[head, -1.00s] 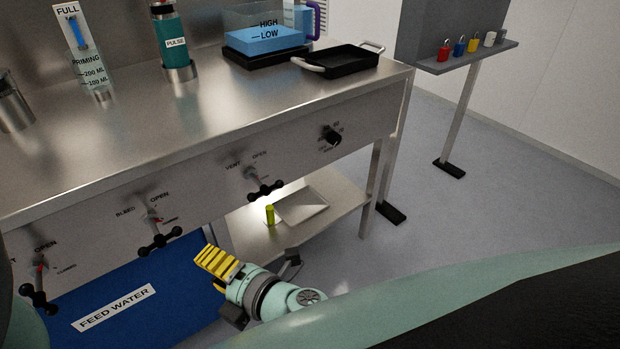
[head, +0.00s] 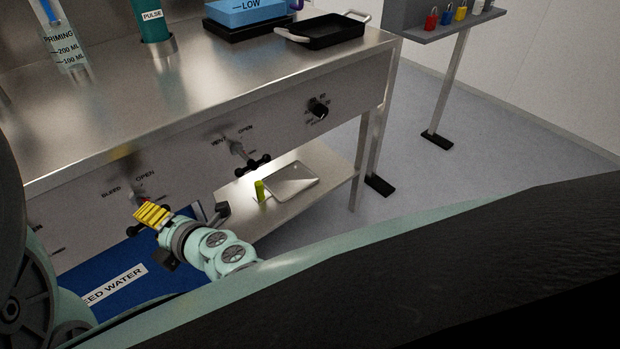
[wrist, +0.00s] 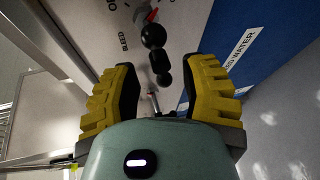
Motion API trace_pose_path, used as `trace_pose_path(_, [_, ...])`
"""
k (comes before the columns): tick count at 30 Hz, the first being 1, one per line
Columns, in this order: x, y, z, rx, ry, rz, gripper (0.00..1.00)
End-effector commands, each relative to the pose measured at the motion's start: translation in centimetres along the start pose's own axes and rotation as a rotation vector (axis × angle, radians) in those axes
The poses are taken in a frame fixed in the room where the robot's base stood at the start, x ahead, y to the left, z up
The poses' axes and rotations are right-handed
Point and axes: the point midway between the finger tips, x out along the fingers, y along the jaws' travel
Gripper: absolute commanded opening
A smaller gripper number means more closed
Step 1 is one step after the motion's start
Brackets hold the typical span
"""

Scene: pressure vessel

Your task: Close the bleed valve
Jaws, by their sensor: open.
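The bleed valve is on the front panel of the steel bench, beside its BLEED and OPEN lettering. In the head view my gripper (head: 152,213) covers its handle, and a bit of red shows just above the fingers. In the wrist view the black knobbed handle (wrist: 157,57) lies ahead of the gap between my fingers, with red marking by its upper end. My gripper (wrist: 163,92) has yellow ribbed fingers, spread apart with nothing held. I cannot tell whether a finger touches the handle.
The vent valve (head: 250,160) is to the right on the same panel, with a black knob (head: 318,108) further along. The blue feed water box (head: 120,285) is below my gripper. A lower shelf (head: 335,172) holds a tray and a yellow-green object.

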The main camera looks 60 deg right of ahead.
Motion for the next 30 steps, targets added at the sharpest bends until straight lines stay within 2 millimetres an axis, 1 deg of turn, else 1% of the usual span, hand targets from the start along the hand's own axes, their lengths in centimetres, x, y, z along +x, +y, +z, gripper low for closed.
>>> trace_pose_path(1, [0.8, 0.1, -0.2, -0.001, 0.006, 0.004, 0.43])
trace_pose_path(3, [1.7, 0.1, -0.1, -0.002, 0.005, 0.003, 0.43])
trace_pose_path(7, [2.7, 0.0, -0.1, 0.0, 0.005, 0.0, 0.43])
trace_pose_path(11, [3.0, -0.1, -0.1, 0.001, 0.004, -0.002, 0.43])
trace_pose_path(17, [3.0, -0.1, -0.1, 0.001, 0.003, -0.001, 0.43])
trace_pose_path(18, [3.0, -0.1, -0.1, 0.001, 0.003, -0.001, 0.49])
trace_pose_path(30, [3.0, 0.0, -0.1, 0.0, 0.002, -0.001, 0.07])
